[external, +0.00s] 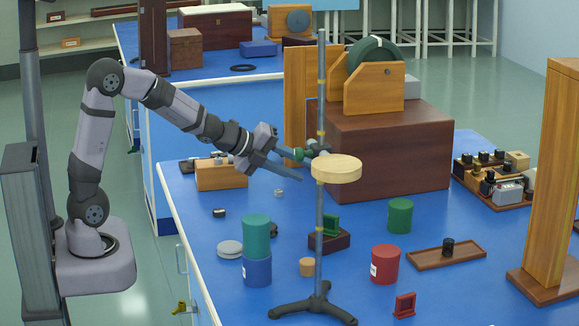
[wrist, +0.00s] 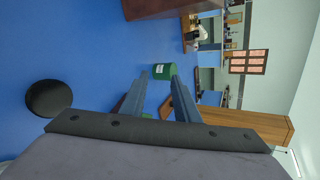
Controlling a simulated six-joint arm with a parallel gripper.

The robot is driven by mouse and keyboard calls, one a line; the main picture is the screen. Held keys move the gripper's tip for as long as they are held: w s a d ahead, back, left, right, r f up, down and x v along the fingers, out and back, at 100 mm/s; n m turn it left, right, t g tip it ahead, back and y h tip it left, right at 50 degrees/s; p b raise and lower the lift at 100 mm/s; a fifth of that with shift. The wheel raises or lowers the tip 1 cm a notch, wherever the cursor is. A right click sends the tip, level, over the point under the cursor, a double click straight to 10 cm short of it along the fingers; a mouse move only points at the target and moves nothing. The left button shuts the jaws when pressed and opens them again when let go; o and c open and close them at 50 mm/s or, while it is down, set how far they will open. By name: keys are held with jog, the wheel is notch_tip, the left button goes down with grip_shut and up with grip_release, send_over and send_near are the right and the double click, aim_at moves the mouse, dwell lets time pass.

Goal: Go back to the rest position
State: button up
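My gripper (external: 300,168) is raised above the blue bench (external: 370,288), beside the upright metal rod stand (external: 320,232). Its two fingers are spread apart, and nothing shows between them. In the external view the fingertips appear close to the rod's clamp and the round pale wooden disc (external: 337,168); I cannot tell whether they touch. In the wrist view my gripper (wrist: 159,78) also shows parted fingers, with a green can (wrist: 163,70) seen beyond the gap. My arm reaches out to the right from its base.
A teal can (external: 257,236) stands on a blue can (external: 257,269). A red can (external: 385,264) and green can (external: 400,215) stand right of the rod. A large brown box (external: 390,155) is behind. A tall wooden frame (external: 553,190) is at right. A dark round thing (wrist: 48,98) shows in the wrist view.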

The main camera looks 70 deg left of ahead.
jog(key=s+d+f+n+g+p, duration=0.1)
jog(key=s+d+n+g+p, duration=0.2)
jog(key=s+n, duration=0.4)
jog(key=s+d+f+n+g+p, duration=0.1)
jog(key=s+d+n+g+p, duration=0.2)
jog(key=s, duration=1.1)
jog(key=s+d+f+n+g+p, duration=0.2)
jog(key=s+n+g, duration=0.4)
jog(key=s+n, duration=0.4)
jog(key=shift+s+d+n+p, duration=0.15)
jog(key=shift+d+n+p, duration=0.5)
jog(key=shift+n+p, duration=0.25)
jog(key=shift+f, duration=0.1)
